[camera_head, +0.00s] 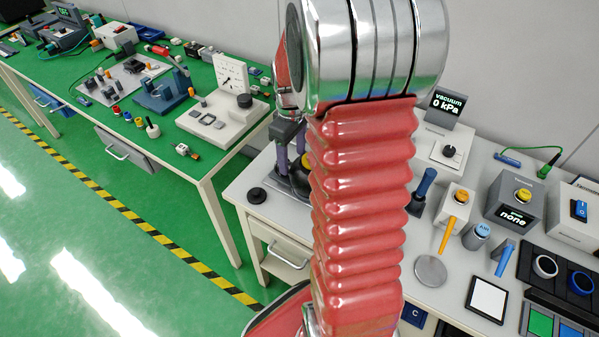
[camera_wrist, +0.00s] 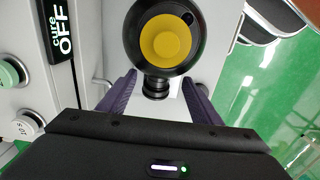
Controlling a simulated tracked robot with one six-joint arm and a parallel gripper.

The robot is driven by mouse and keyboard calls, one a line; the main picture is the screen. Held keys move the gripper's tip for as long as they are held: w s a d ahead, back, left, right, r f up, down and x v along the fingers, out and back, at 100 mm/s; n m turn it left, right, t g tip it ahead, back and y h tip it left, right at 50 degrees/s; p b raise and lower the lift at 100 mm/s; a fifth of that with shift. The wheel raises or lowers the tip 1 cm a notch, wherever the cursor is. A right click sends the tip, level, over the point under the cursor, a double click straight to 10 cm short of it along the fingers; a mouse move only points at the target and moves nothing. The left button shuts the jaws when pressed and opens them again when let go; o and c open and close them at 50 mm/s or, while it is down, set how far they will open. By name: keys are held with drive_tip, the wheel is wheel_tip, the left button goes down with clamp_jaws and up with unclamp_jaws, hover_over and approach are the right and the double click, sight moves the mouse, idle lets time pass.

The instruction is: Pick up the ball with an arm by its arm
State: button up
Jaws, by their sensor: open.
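The ball with an arm (camera_wrist: 160,38) is a black round body with a yellow disc on it, at the top middle of the wrist view. Its short ribbed black arm (camera_wrist: 156,88) points toward my gripper. My gripper (camera_wrist: 158,80) is open, with one purple finger on each side of that arm. I cannot tell whether either finger touches it. In the head view my gripper (camera_head: 290,150) is at the left end of the near bench, and the ball (camera_head: 305,168) is mostly hidden behind my red arm sleeve.
The near bench (camera_head: 262,212) holds a black knob (camera_head: 256,195), a vacuum gauge (camera_head: 447,105) and several devices to the right. A white device with a "cure OFF" display (camera_wrist: 60,45) stands left in the wrist view. Another bench (camera_head: 205,165) with tools is at the left.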

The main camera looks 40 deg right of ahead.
sight(293, 164)
drive_tip(key=shift+f, duration=0.3)
drive_tip(key=shift+w+d+f, duration=0.1)
drive_tip(key=shift+f, duration=2.5)
drive_tip(key=c, duration=1.5)
drive_tip(key=shift+o, duration=0.2)
drive_tip(key=shift+r, duration=0.1)
wheel_tip(293, 164, up, 10)
drive_tip(key=shift+f, duration=0.1)
